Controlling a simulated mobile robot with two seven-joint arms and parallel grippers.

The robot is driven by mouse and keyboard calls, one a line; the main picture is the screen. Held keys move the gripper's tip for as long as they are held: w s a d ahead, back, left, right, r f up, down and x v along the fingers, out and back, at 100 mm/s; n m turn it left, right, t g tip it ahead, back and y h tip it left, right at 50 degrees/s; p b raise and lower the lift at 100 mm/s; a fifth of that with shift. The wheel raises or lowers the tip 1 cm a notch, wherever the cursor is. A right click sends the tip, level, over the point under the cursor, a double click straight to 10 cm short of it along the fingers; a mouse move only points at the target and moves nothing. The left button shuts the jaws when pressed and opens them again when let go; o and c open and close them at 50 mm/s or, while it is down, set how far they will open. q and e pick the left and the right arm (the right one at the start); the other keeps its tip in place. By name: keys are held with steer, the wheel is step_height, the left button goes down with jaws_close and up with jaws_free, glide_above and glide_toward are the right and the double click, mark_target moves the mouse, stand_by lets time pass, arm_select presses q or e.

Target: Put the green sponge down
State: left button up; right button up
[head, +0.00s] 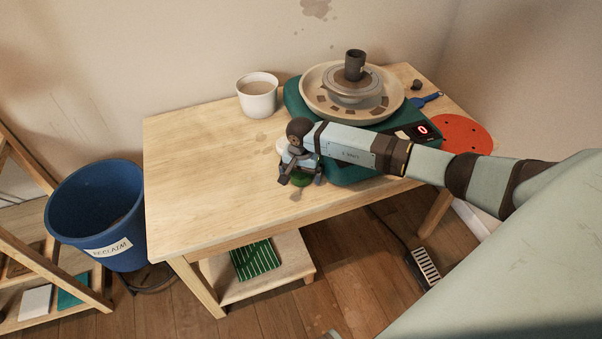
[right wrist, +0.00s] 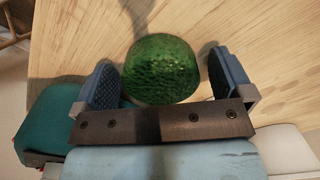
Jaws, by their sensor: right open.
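The green sponge (right wrist: 163,68) is a round, rough-textured piece seen between the two fingers in the right wrist view. In the head view only a small part of the sponge (head: 301,181) shows under my right gripper (head: 299,180), at the table's front half. My right gripper (right wrist: 163,82) is open, with a gap between each finger pad and the sponge. The sponge appears to rest on the wooden table (head: 200,170). My left gripper is not in view.
A teal pottery wheel (head: 292,98) with a dark cup (head: 355,65) stands behind my right arm. A white mug (head: 257,95) of brownish liquid is at the back. A red disc (head: 462,134) lies right. A blue bucket (head: 70,215) stands left. The table's left half is clear.

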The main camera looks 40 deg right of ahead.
step_height(320, 180, up, 12)
steer(key=s+a+f+m+y, duration=0.1)
steer(key=s+a+m+y, duration=0.3)
steer(key=a, duration=0.6)
steer(key=s+a+f+m+y, duration=0.2)
steer(key=s+a+y, duration=0.3)
steer(key=a, duration=0.5)
steer(key=s+a+r+m+t+y, duration=0.3)
steer(key=a+r+m+t+y, duration=0.45)
steer(key=m, duration=0.95)
steer(key=s+d+f+n+t+h, duration=0.1)
steer(key=s+d+f+n+h, duration=0.2)
steer(key=n, duration=0.8)
steer(key=s+d+f+n+t+h, duration=0.1)
steer(key=s+d+f+n+h, duration=0.2)
steer(key=s+f+n+h, duration=0.2)
steer(key=s+d+f+n+t+h, duration=0.1)
steer(key=s+d+f+n+h, duration=0.2)
steer(key=f+n, duration=0.6)
steer(key=s+n+h, duration=0.2)
steer(key=s+n, duration=0.1)
steer(key=n, duration=0.7)
steer(key=shift+d, duration=0.4)
